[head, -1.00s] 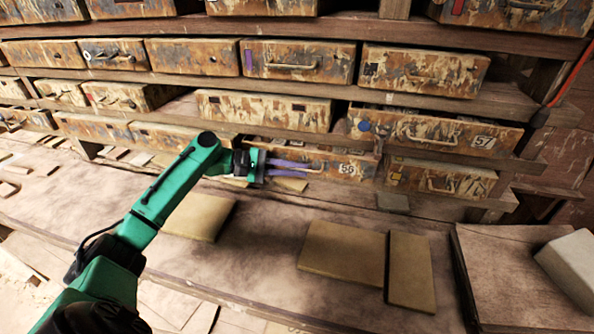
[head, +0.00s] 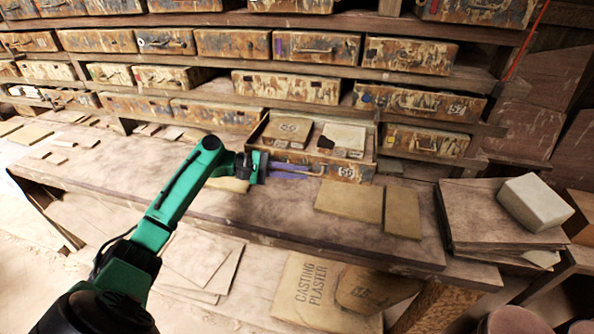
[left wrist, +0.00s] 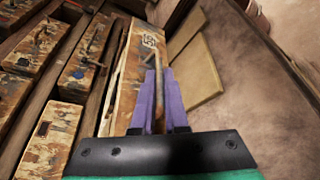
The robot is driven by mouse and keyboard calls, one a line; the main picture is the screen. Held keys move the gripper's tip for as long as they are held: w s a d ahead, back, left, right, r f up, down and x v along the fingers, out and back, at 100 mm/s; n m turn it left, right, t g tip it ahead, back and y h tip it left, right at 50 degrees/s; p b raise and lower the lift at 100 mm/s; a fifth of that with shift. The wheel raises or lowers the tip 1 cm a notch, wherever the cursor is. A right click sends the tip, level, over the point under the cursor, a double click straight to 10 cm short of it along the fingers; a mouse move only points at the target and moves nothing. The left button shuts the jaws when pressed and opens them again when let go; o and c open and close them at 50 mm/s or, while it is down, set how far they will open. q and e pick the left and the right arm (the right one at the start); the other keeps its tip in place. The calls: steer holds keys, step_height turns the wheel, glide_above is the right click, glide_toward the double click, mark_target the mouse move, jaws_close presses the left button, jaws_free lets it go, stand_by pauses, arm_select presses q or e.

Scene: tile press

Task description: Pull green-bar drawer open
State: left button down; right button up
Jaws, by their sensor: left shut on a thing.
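A rust-mottled drawer (head: 348,171) with a number plate on its front stands pulled out of the rack, its open top showing flat tiles (head: 288,130) inside. My left gripper (head: 309,173), with purple fingers, is shut on the drawer's handle at its front. In the left wrist view the drawer front (left wrist: 128,80) lies beside the fingers (left wrist: 158,85), with the handle bar between them. I cannot make out a green bar on this front; part of it is behind the gripper. My right gripper is not in view.
Several closed drawers (head: 312,88) fill the rack around it, and drawer 57 (head: 418,102) sits partly out at upper right. Tan boards (head: 349,200) lie on the bench (head: 262,213) close in front. A white block (head: 535,202) rests on stacked boards at right.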

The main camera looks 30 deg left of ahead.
arm_select(q)
steer(key=shift+s+d+f, duration=0.1)
steer(key=shift+s+f, duration=0.1)
steer(key=shift+f, duration=0.05)
steer(key=c, duration=1.2)
jaws_free()
steer(key=shift+c, duration=0.2)
steer(key=shift+r, duration=0.1)
steer(key=shift+r, duration=0.1)
steer(key=shift+a, duration=0.2)
steer(key=b+v, duration=0.4)
steer(key=v, duration=1)
steer(key=shift+a+r, duration=0.1)
